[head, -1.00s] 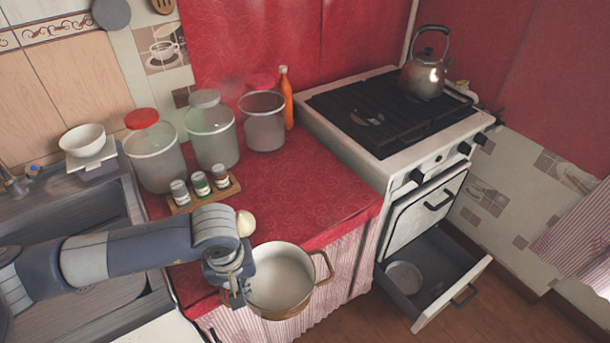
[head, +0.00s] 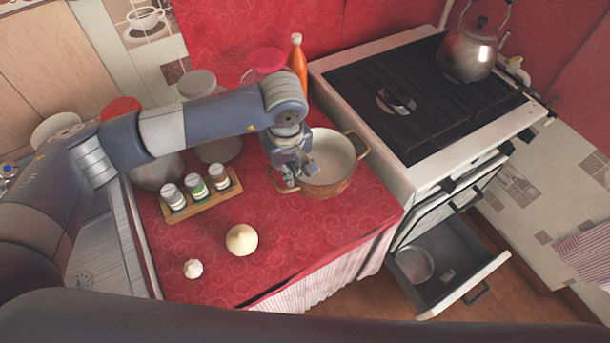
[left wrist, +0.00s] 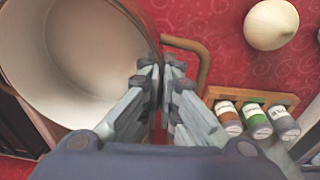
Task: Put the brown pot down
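The brown pot (head: 330,187), pale inside with loop handles, is upright over the red counter, just left of the stove. I cannot tell whether its base touches the cloth. My left gripper (head: 290,178) is at the pot's left side, by one handle. In the left wrist view the fingers (left wrist: 164,80) are close together with the edge of the pot (left wrist: 75,60) between them, so they look shut on it. The pot's underside is hidden. My right gripper is not in view.
The stove (head: 425,95) with a kettle (head: 468,52) stands right of the pot. An orange bottle (head: 299,65) and jars stand behind. A spice rack (head: 203,202), an onion (head: 241,240) and a garlic bulb (head: 193,268) are to the left. Front counter space is clear; a drawer (head: 450,275) hangs open.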

